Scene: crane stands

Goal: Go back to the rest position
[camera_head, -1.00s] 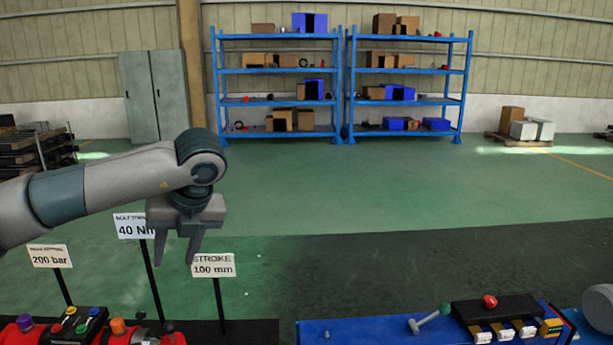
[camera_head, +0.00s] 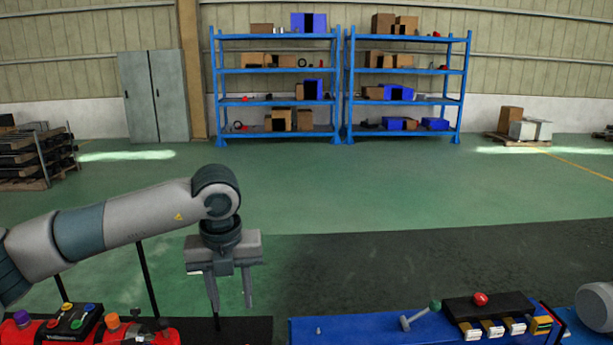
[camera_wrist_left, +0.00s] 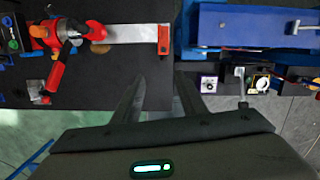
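My left gripper (camera_head: 232,300) points down above the gap between the red equipment and the blue bench. Its two fingers are apart with nothing between them. In the left wrist view, the open fingers (camera_wrist_left: 158,88) show over the dark surface, with nothing held. A grey rounded part at the right edge of the head view looks like my right arm; its gripper is out of view.
Red equipment with coloured knobs (camera_head: 115,323) stands at the lower left. A blue bench (camera_head: 360,332) carries a green-knobbed lever (camera_head: 420,315) and a red button (camera_head: 480,299). Dark sign posts (camera_head: 148,280) stand behind my left arm. Blue shelves (camera_head: 277,71) are far back.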

